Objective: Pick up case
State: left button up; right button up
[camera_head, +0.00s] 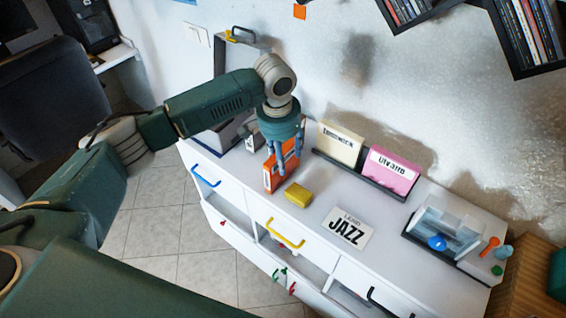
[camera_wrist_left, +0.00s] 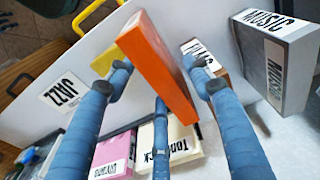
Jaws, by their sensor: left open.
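An orange case (camera_head: 270,180) with a pale edge stands upright on top of the white cabinet (camera_head: 310,205), left of its middle. My left gripper (camera_head: 284,160) points down over it with open blue fingers. In the left wrist view the orange case (camera_wrist_left: 158,72) lies between the spread fingers of my left gripper (camera_wrist_left: 160,90), with gaps visible to the side fingers. Whether the middle finger touches it, I cannot tell. The fingers hide part of the case in the head view. My right gripper is not in view.
A yellow block (camera_head: 298,194) lies close right of the orange case. A white JAZZ card (camera_head: 348,229), a cream case (camera_head: 340,144) and a pink case (camera_head: 389,172) are further right. A grey MUSIC box (camera_wrist_left: 275,60) stands close in the wrist view. A clear-sided tray (camera_head: 445,235) is at right.

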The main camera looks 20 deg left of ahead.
aim_at(285, 179)
pick_arm(q)
jog(key=f, duration=0.3)
jog(key=shift+w+f+p, duration=0.2)
jog(key=shift+f+p, duration=0.1)
jog(key=shift+f, duration=0.15)
jog(key=shift+c, duration=1.3)
jog(key=c, duration=0.9)
grip_shut()
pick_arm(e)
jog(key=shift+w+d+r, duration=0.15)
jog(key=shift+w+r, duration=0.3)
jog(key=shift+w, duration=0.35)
